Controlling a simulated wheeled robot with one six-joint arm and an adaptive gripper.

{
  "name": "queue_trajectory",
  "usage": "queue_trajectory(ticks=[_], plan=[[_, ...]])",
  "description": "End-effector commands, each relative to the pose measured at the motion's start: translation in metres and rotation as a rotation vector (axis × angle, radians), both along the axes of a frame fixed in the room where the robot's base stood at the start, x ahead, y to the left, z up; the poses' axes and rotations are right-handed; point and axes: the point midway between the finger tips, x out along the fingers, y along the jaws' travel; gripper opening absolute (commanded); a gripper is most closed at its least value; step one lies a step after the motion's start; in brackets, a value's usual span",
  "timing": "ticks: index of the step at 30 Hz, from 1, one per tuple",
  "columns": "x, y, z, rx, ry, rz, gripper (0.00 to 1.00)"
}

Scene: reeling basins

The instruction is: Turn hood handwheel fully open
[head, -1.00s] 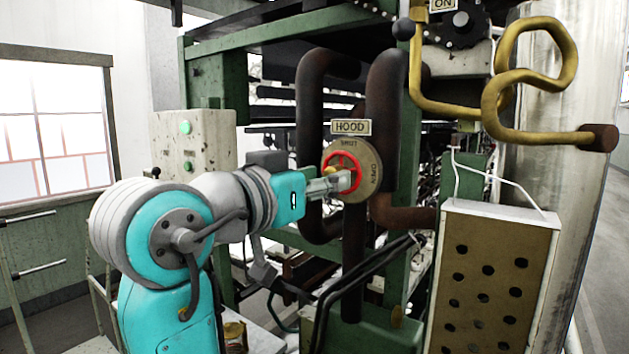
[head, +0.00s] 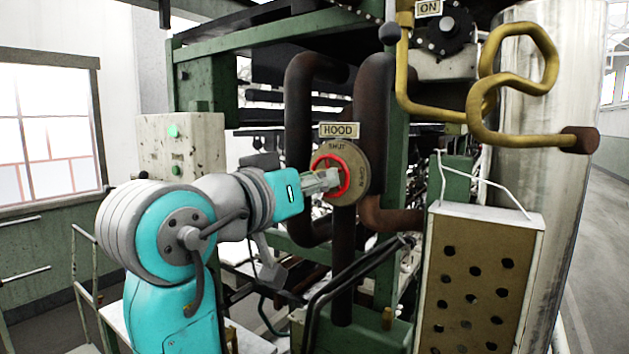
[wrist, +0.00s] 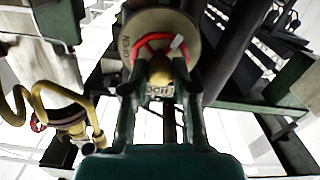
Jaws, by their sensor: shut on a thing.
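The red hood handwheel (head: 345,168) stands in front of a round tan plate (head: 358,158) marked SHUT at the top and OPEN at the right. A HOOD label (head: 339,130) is above it. My gripper (head: 331,180) reaches in from the left and is shut on the handwheel. The wrist view shows the red rim (wrist: 152,37) at the far end of my gripper's fingers (wrist: 160,68), with a pale tab on its right side. The fingers hide part of the wheel, and the exact contact is too small to tell.
Dark rusty pipes (head: 300,115) run close behind and beside the plate. A yellow bent pipe (head: 475,100) is at the upper right. A perforated box (head: 475,280) stands at the lower right. A worn control box (head: 180,145) is at the left behind my arm.

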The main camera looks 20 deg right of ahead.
Motion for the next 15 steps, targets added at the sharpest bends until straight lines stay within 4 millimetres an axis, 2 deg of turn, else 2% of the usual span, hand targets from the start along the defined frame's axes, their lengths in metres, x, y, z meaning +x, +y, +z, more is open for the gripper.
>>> queue_trajectory(ticks=[15], plan=[[0.0003, 0.0002, 0.0, -0.331, 0.493, 0.001, 0.0]])
